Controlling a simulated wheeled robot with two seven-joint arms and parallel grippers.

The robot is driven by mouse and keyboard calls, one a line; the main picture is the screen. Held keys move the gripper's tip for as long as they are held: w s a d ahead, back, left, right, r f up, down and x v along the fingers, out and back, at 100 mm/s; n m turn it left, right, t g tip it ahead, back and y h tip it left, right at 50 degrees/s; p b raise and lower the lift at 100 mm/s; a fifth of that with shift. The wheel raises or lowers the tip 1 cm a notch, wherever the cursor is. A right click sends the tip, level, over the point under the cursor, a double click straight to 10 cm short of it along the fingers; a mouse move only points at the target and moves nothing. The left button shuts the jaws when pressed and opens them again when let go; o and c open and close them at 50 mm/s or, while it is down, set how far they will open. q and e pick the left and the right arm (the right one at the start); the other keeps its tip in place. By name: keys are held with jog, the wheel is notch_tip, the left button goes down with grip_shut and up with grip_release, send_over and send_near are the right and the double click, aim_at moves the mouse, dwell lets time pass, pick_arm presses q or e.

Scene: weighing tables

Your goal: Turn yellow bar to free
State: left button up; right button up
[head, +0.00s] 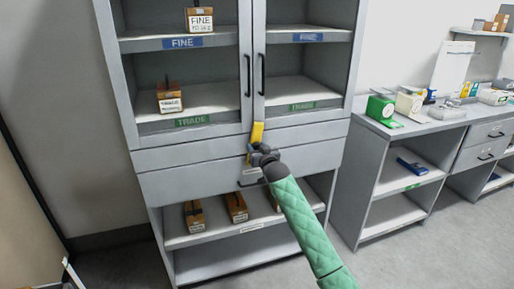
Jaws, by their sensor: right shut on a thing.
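The yellow bar (257,132) is on the grey cabinet (188,159), at the foot of the two glazed doors where they meet. It stands close to upright, tilted slightly. My right gripper (254,149) is at the lower end of the bar and is shut on it. The gripper and wrist hide the bar's lower part. The right arm, in a green quilted sleeve, reaches up from the bottom of the view. My left gripper is not in view.
Two black door handles (248,76) stand just above the bar. Boxes sit on shelves behind the doors and on the open shelf (184,240) below. A side bench (415,126) with scales stands at right. Grey floor (400,262) is clear at the lower right.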

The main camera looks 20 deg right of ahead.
jog(key=shift+a+m+p, duration=0.1)
jog(key=shift+m+p, duration=0.3)
jog(key=shift+m, duration=0.6)
jog(key=m+p, duration=0.1)
jog(key=m, duration=0.2)
jog(key=shift+m+p, duration=0.35)
jog(key=shift+m, duration=0.05)
jog(key=shift+m+p, duration=0.5)
jog(key=shift+m, duration=1.2)
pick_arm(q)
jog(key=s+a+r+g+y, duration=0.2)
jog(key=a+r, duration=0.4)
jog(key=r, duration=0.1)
pick_arm(e)
jog(key=shift+m+p, duration=0.4)
pick_arm(q)
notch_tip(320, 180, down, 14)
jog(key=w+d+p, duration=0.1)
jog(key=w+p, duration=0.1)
jog(key=p, duration=0.1)
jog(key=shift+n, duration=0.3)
pick_arm(e)
jog(key=m, duration=0.6)
jog(key=shift+h, duration=0.3)
